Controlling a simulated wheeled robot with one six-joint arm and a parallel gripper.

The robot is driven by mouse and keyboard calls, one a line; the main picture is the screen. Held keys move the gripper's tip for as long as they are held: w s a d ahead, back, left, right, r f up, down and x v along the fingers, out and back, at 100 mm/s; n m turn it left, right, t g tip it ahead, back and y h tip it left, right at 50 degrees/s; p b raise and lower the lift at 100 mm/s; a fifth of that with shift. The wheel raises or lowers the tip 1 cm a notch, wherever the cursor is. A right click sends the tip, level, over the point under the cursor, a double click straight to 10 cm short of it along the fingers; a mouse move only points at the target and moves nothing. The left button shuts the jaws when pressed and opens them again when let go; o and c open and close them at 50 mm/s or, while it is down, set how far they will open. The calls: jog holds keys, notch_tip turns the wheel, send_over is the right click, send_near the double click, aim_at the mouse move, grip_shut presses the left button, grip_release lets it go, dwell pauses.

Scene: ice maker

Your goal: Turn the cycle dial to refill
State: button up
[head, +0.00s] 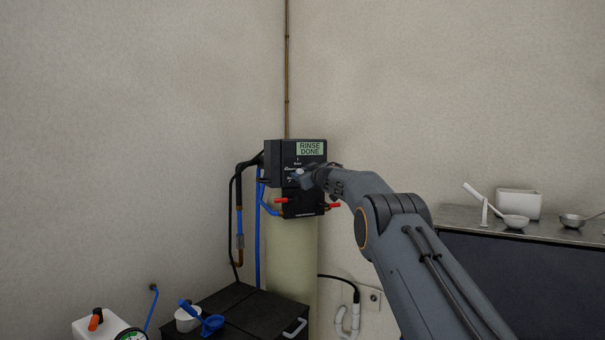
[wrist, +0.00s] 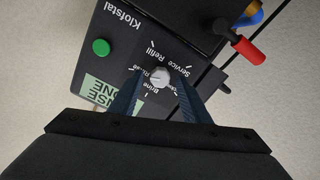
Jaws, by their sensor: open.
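The cycle dial (wrist: 158,77) is a small pale round knob on the black control panel (wrist: 125,40), ringed by white marks. The panel appears upside down in the wrist view. "Refill" and "Service" labels sit beyond the dial, and "Brine" and other partly hidden words sit on the near side. I cannot tell which label the dial points at. My gripper (wrist: 158,88) is open, with one finger on each side of the dial; contact is unclear. In the head view my gripper (head: 308,178) hides much of the panel front. The display (head: 310,148) reads "RINSE DONE".
A green button (wrist: 100,47) is left of the dial in the wrist view. Red handles (head: 281,200) stick out below the control unit, on a pale tank (head: 291,245). Blue and black hoses run at left. A counter (head: 560,233) with scoops stands at right.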

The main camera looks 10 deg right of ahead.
jog(key=c, duration=1)
jog(key=shift+c, duration=0.2)
jog(key=shift+r+m+p, duration=0.1)
jog(key=shift+m+p, duration=0.6)
jog(key=shift+m, duration=0.4)
jog(key=m, duration=1.1)
jog(key=shift+d, duration=0.15)
jog(key=shift+m, duration=0.3)
